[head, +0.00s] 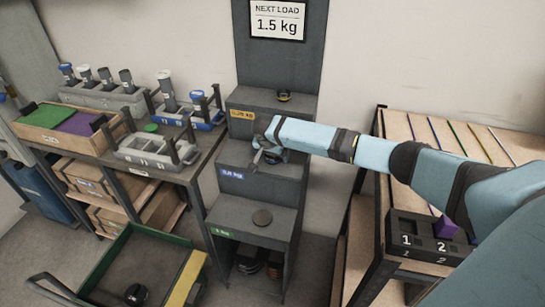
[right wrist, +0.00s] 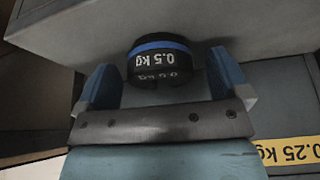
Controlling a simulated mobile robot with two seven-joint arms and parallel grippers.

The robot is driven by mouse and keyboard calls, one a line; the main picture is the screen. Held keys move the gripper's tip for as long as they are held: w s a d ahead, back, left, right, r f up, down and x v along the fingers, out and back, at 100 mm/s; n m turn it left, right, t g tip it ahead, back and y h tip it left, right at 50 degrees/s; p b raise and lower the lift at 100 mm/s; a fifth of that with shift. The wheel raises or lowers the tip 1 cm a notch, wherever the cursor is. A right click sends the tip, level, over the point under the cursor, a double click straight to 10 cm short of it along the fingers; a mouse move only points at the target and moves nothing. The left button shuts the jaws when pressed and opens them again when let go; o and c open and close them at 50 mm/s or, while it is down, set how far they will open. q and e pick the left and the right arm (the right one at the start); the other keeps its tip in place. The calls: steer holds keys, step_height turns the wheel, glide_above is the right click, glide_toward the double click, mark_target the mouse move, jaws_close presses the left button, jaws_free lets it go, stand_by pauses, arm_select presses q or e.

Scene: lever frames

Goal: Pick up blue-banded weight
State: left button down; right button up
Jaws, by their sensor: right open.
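The blue-banded weight (right wrist: 160,62) is a black round weight with a blue stripe and "0.5 kg" print. In the right wrist view it sits between the two blue fingers of my right gripper (right wrist: 165,80), with some room at each side. In the head view my right gripper (head: 266,152) is over the middle step, which carries a blue label (head: 231,174). The gripper is open, and it and the arm mostly hide the weight there. My left gripper is not in view.
A sign (head: 277,20) reads 1.5 kg. A bench with bins stands left, a shelf (head: 455,130) right, a green-rimmed cart (head: 185,240) in front.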

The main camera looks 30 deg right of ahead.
steer(key=c, duration=1.3)
steer(key=shift+r, duration=0.1)
